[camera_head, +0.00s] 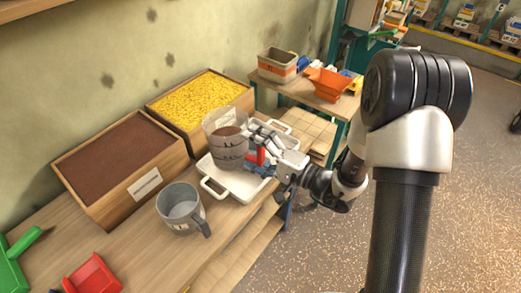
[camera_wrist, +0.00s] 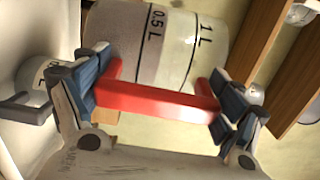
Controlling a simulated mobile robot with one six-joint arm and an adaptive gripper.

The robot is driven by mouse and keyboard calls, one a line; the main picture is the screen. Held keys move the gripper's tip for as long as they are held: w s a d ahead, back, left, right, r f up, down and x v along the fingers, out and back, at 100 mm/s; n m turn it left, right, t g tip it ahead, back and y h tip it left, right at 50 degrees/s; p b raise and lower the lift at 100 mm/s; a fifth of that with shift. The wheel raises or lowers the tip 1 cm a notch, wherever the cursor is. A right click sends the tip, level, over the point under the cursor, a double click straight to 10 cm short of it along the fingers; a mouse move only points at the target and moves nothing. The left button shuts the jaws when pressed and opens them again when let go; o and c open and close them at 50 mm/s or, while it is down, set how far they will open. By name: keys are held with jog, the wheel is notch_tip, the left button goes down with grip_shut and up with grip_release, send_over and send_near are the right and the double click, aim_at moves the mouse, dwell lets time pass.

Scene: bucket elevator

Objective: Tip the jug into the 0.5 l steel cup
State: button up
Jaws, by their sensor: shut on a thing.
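The clear jug (camera_head: 229,150) has dark level marks and brown contents in its lower part. It looks about upright over the white tray; I cannot tell whether it touches the tray. My gripper (camera_head: 258,150) is at the jug's right side, shut on its red handle. In the wrist view the blue finger pads of my gripper (camera_wrist: 160,98) close on both ends of the red handle (camera_wrist: 150,100), with the jug (camera_wrist: 165,40) behind, marked 0.5 L and 1 L. The steel cup (camera_head: 178,210) stands upright on the bench, left and in front of the jug, and looks empty inside.
A white tray (camera_head: 211,186) lies under the jug. Wooden boxes of brown granules (camera_head: 152,195) and yellow granules (camera_head: 185,146) stand behind. A red scoop (camera_head: 92,275) and green scoop (camera_head: 12,265) lie at the front left.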

aim_at(246, 160)
jog(key=shift+f+m, duration=0.3)
jog(key=shift+f, duration=0.4)
jog(key=shift+f+m, duration=0.3)
jog(key=shift+f, duration=0.35)
jog(key=shift+f, duration=0.3)
jog(key=shift+s+a+f+m, duration=0.1)
jog(key=shift+f+m, duration=0.2)
jog(key=shift+f, duration=0.05)
jog(key=shift+f, duration=0.3)
jog(key=shift+f+m, duration=0.3)
jog(key=shift+f, duration=0.05)
jog(key=shift+f, duration=0.3)
jog(key=shift+m, duration=0.3)
